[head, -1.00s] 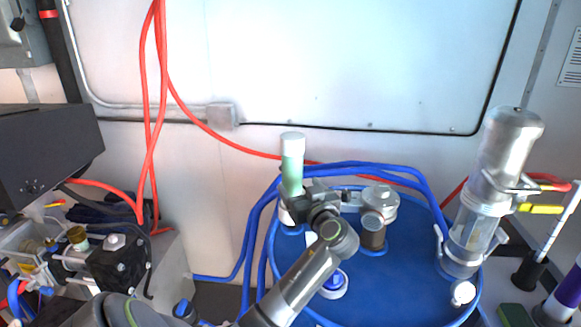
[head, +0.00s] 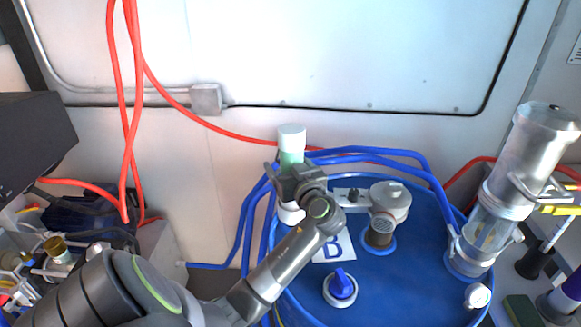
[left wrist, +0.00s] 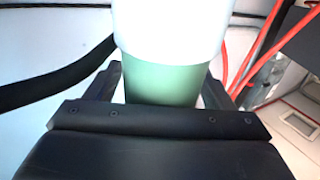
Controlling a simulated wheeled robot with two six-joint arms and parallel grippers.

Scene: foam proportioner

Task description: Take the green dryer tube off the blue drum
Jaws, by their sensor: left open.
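The dryer tube (head: 291,157) stands upright at the back left of the blue drum (head: 415,285). It has a white cap and a pale green body, and a white lower part shows beneath my gripper. My left gripper (head: 288,168) is open, with a finger on each side of the green body just under the cap. In the left wrist view, the green body (left wrist: 160,83) lies between the two dark fingers. Whether either finger touches it I cannot tell. The gripper hides the middle of the tube. My right gripper is not in view.
A metal fitting (head: 389,200) stands on the drum right of the tube, and a blue-knobbed valve (head: 341,288) sits in front. A tall metal and clear cylinder (head: 510,190) rises at the right. Blue hoses (head: 385,156) run behind the tube. Red hoses (head: 125,110) hang at left.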

